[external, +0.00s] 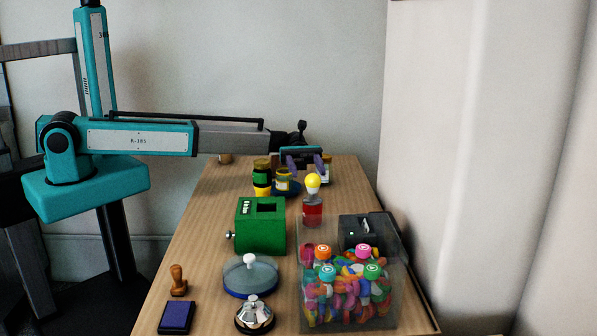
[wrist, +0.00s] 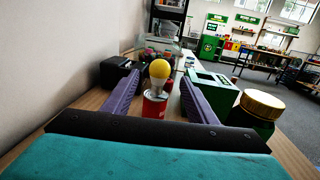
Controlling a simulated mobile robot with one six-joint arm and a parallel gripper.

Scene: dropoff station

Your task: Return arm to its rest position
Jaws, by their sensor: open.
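My arm (external: 140,138) is teal and grey and reaches level to the right from its teal shoulder over the far end of the wooden table. My gripper (external: 305,166) is above the table's far part, and its two purple fingers stand apart with nothing held. In the wrist view my gripper (wrist: 160,80) shows both fingers spread. A yellow bulb (wrist: 160,68) on a red can (wrist: 154,106) appears between them in that picture. In the external view the bulb (external: 313,181) stands nearer the camera than the fingers, apart from them.
Jars (external: 262,170) with gold and dark lids stand just left of my gripper. A green box (external: 260,225), a dark device (external: 365,230) and a clear bin (external: 345,320) of colourful pieces stand nearer the camera. A wall (external: 440,150) rises along the right. Space above the table is clear.

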